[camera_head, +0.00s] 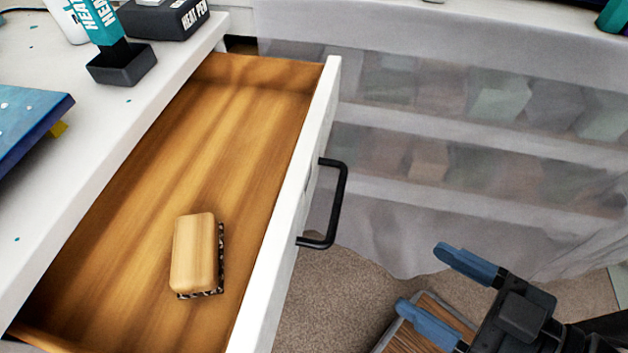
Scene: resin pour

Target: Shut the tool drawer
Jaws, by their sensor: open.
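The tool drawer (239,150) is pulled out from under the white worktop, with a wooden inside and a white front (291,215). A black bar handle (341,207) is fixed to the outer face of the front. A wooden-backed brush or block (195,252) with a dark speckled underside lies in the drawer. My gripper (436,286) is at the lower right, open and empty, with blue fingertips pointing left toward the drawer. It is apart from the handle, to its lower right in the picture.
On the worktop (40,210) are a heat pen stand (122,65), a dark box (165,18) and a blue panel (30,125). A translucent sheet (450,150) covers shelves at the right. A wood-topped item (425,325) is on the carpet below my gripper.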

